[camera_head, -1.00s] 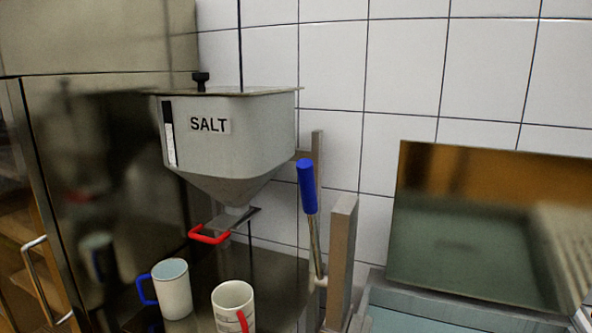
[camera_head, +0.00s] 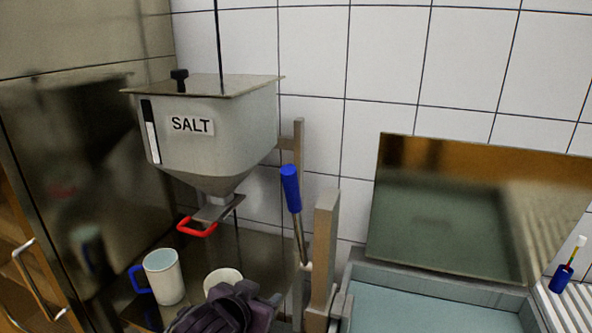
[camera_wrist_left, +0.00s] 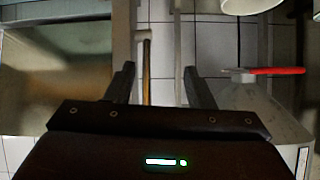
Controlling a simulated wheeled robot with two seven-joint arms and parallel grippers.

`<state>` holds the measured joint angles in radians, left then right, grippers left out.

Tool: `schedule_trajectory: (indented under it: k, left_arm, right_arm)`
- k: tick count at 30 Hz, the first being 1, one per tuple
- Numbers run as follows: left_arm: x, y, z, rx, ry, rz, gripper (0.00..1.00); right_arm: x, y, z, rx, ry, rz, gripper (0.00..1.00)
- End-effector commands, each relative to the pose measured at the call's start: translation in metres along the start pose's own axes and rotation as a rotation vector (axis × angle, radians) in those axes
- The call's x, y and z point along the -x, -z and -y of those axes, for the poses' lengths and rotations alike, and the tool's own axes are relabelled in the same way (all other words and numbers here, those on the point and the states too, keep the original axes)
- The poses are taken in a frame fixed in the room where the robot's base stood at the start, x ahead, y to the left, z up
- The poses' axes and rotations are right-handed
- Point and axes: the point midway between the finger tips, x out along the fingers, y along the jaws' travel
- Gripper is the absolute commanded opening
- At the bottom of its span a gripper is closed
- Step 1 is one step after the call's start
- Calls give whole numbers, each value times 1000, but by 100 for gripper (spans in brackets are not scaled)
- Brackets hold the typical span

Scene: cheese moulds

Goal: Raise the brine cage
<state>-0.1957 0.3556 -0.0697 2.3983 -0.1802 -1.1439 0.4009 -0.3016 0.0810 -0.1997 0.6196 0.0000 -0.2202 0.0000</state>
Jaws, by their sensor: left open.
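A lever with a blue grip (camera_head: 290,188) on a metal rod leans beside an upright post (camera_head: 322,250), left of the brine tank. The tank (camera_head: 435,300) holds pale blue-green liquid. I cannot make out a cage in it. My left gripper (camera_head: 245,295) shows at the bottom of the head view, in front of a white mug and below and left of the lever. In the left wrist view its two fingers (camera_wrist_left: 160,85) stand apart with nothing held between them. My right gripper is not in view.
A grey salt hopper (camera_head: 208,135) with a red handle (camera_head: 196,228) hangs left of the lever. A mug with a blue handle (camera_head: 164,276) and another white mug (camera_head: 222,279) stand below. A reflective panel (camera_head: 470,210) stands behind the tank.

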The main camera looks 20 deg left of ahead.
Motion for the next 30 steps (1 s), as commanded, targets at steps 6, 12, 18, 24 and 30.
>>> schedule_trajectory:
  k: [6,12,18,24,30]
  left_arm:
    - [41,152,4,-12,-85,-451,49]
    - [56,189,0,-14,-140,-561,49]
    - [36,204,-3,-10,-142,-564,49]
    - [9,221,-7,-11,-141,-561,49]
    - [-5,228,-10,-12,-141,-562,49]
  right_arm:
    - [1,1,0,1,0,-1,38]
    - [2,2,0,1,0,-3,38]
    - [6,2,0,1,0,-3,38]
    - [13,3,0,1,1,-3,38]
    - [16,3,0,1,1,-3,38]
